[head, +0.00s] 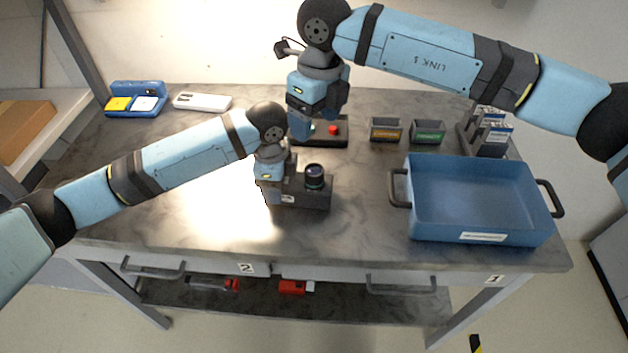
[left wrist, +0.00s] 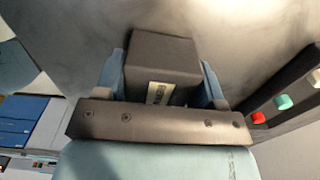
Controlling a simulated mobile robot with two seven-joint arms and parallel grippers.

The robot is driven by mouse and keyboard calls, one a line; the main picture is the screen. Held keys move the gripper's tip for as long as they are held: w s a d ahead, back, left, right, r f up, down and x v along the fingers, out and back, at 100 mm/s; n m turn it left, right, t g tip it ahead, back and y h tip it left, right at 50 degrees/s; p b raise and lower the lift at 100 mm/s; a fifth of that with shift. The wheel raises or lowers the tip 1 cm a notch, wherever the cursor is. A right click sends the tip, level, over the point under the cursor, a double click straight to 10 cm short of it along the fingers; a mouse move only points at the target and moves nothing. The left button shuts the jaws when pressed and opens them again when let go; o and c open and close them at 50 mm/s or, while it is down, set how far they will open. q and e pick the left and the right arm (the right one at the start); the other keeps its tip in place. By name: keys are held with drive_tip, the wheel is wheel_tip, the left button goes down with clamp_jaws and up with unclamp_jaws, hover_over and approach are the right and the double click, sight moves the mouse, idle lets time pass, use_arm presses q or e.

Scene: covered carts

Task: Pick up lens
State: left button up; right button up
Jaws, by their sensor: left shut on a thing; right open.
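The lens (head: 314,172) is a short black cylinder with dark glass on top, standing upright on the right part of a dark labelled block (head: 316,195). My left gripper (head: 271,190) is at the left end of this block. In the left wrist view it is shut on a dark box-shaped part with a pale label (left wrist: 162,55), between its two blue fingers. The lens does not show in that view. My right gripper (head: 316,115) is open above the button panel, behind the lens and apart from it.
A blue tray (head: 480,235) with dark handles stands at the right. The button panel (head: 338,142) is behind the lens. Two small labelled bins (head: 385,140) and a rack (head: 490,140) stand at the back right. A white device (head: 202,102) and blue case (head: 135,88) lie back left.

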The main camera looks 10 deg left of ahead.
sight(314, 170)
drive_tip(key=shift+n+h, duration=0.3)
drive_tip(key=shift+h, duration=0.2)
drive_tip(key=f, duration=1.3)
drive_tip(key=shift+s+f, duration=0.1)
drive_tip(key=shift+s, duration=0.2)
drive_tip(key=c, duration=1.1)
